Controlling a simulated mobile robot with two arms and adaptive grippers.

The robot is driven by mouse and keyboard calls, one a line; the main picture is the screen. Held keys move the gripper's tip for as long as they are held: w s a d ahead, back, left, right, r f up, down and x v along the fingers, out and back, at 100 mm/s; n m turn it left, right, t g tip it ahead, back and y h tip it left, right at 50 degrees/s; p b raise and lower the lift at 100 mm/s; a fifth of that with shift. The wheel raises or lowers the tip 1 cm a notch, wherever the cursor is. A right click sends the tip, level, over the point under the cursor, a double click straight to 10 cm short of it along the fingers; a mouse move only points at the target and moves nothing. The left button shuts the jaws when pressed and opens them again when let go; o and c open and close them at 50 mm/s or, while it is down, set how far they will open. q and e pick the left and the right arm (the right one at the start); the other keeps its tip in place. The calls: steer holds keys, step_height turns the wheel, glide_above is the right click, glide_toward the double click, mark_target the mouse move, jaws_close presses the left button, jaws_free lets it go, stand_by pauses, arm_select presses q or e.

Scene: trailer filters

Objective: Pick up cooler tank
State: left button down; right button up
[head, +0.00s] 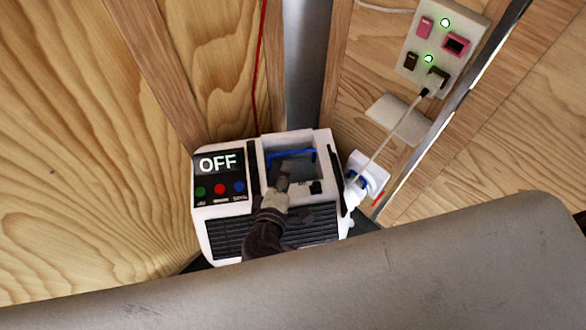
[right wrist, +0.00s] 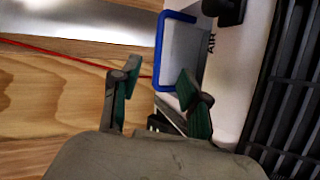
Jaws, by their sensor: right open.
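The cooler (head: 225,222) is a white box with a black front grille and a panel reading "OFF". The cooler tank (head: 291,166) sits in the recess on its top right and has a blue handle (head: 291,154). In the right wrist view the blue handle (right wrist: 159,50) stands upright in the picture beside the pale tank (right wrist: 184,52). My right gripper (head: 284,169) is over the tank opening, close to the handle. Its fingers (right wrist: 158,80) are apart, with the handle's lower end seen between them; contact cannot be told. My left gripper is not in view.
Wooden walls (head: 90,150) close in behind and on both sides. A socket panel (head: 447,45) with a plugged cable is at upper right. A white device (head: 366,178) stands right of the cooler. A red cord (head: 259,70) hangs behind. A large grey surface fills the foreground.

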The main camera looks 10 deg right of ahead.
mark_target(292, 151)
steer(key=x, duration=0.6)
steer(key=shift+w+r+p, duration=0.15)
steer(key=shift+w+p, duration=0.1)
steer(key=shift+p, duration=0.15)
steer(key=x, duration=0.3)
steer(key=shift+w, duration=0.25)
steer(key=shift+w+f, duration=0.1)
steer(key=shift+f, duration=0.15)
steer(key=shift+c, duration=0.9)
jaws_close()
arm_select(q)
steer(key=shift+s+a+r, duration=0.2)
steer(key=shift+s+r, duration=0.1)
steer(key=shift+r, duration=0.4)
